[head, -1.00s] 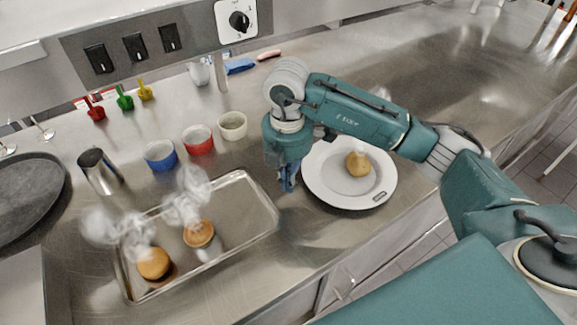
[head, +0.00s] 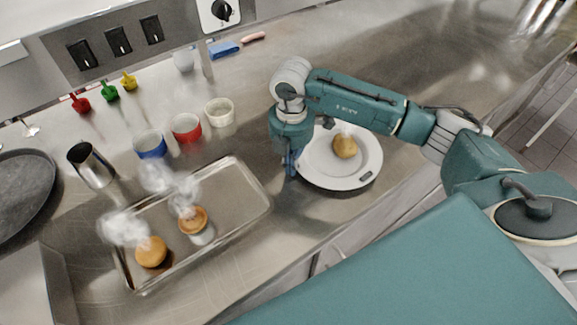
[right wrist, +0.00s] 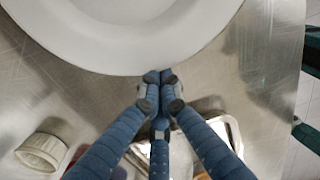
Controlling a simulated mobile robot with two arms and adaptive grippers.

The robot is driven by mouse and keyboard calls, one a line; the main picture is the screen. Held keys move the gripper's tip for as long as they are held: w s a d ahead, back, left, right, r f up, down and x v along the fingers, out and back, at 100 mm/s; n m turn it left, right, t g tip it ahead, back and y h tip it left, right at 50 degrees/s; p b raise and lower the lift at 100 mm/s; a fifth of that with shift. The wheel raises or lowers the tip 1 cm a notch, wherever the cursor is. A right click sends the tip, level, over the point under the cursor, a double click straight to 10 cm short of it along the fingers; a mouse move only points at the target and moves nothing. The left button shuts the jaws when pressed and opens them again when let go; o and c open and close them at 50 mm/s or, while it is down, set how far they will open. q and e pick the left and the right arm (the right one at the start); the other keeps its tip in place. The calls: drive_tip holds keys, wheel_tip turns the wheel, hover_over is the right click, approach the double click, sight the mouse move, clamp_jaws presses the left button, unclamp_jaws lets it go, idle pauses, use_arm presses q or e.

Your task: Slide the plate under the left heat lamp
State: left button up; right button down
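The white plate (head: 322,177) lies flat on the steel counter and carries a steaming bun (head: 344,146). My right gripper (head: 291,167) is low over the counter at the plate's left side. In the right wrist view its blue fingers (right wrist: 160,80) are together with nothing between them. Their tips are at the near rim of the plate (right wrist: 135,55); I cannot tell whether they touch it. My left gripper is not in view. No heat lamp shows in either view.
A metal tray (head: 235,190) with two steaming items stands left of my gripper. Blue (head: 150,145), red (head: 186,128) and cream (head: 220,112) bowls stand behind it. A metal pitcher (head: 92,165) is farther left. The counter right of the plate is clear.

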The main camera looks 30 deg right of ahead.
sight(357, 125)
drive_tip(key=d+b, duration=0.1)
drive_tip(key=d, duration=0.3)
drive_tip(key=w+d+b, duration=0.1)
drive_tip(key=d, duration=0.3)
drive_tip(key=w+d+b, duration=0.1)
drive_tip(key=d+b, duration=0.1)
drive_tip(key=d, duration=0.2)
drive_tip(key=shift+w+d+f, duration=0.1)
drive_tip(key=shift+w+f, duration=0.05)
drive_tip(key=shift+f, duration=0.1)
drive_tip(key=d, duration=0.3)
drive_tip(key=w+d+b, duration=0.1)
drive_tip(key=d, duration=0.3)
drive_tip(key=w+d, duration=0.1)
drive_tip(key=d, duration=0.3)
drive_tip(key=shift+w+d+r+b, duration=0.1)
drive_tip(key=shift+r+b, duration=0.2)
drive_tip(key=shift+r, duration=0.05)
drive_tip(key=shift+w+d, duration=0.1)
drive_tip(key=shift+d, duration=0.25)
drive_tip(key=shift+d+f, duration=0.2)
drive_tip(key=shift+d, duration=0.2)
drive_tip(key=shift+r, duration=0.1)
drive_tip(key=shift+a, duration=0.2)
